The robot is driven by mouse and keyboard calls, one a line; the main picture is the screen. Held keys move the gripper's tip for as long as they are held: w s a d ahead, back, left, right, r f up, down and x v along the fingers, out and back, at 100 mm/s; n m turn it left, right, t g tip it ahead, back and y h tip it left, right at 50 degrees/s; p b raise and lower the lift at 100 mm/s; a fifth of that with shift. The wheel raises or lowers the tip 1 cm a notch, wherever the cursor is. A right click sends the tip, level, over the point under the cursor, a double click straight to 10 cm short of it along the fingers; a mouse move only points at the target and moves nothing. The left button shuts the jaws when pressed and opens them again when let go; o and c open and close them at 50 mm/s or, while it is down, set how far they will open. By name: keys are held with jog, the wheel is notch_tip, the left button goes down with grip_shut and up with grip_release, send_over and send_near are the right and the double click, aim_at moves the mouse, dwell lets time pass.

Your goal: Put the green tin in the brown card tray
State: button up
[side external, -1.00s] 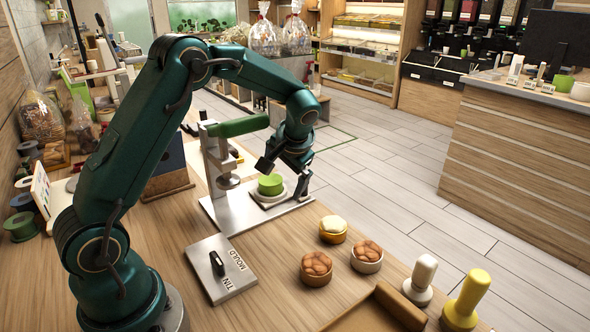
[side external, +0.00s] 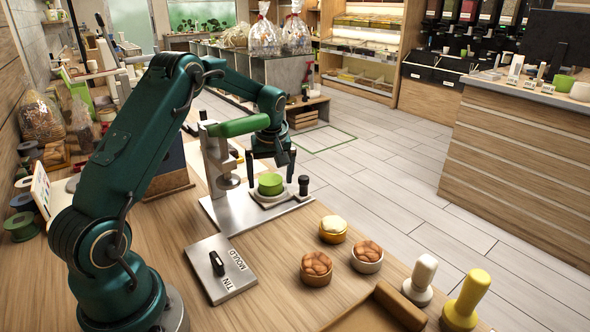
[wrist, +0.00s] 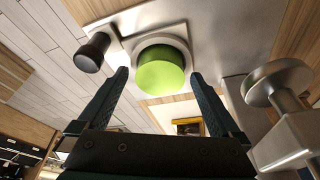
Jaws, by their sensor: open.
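The green tin (side external: 270,184) sits upright on a pale round seat on the metal plate of a press. It also shows in the wrist view (wrist: 163,74), between and beyond my fingertips. My gripper (side external: 272,166) is open and empty, pointing down just above the tin, with one finger to each side in the picture. It also shows in the wrist view (wrist: 159,74). I cannot tell if the fingertips reach down beside the tin. The brown card tray (side external: 378,308) is at the front edge of the side view, partly cut off.
A black knob (side external: 303,187) stands right of the tin, and the press's green lever (side external: 238,126) is behind. Several filled tins (side external: 317,268) stand between press and tray. A TIN MOULD plate (side external: 222,268) lies left. White (side external: 420,279) and yellow (side external: 466,300) stampers stand right of the tray.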

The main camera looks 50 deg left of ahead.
jog(key=c, duration=1.5)
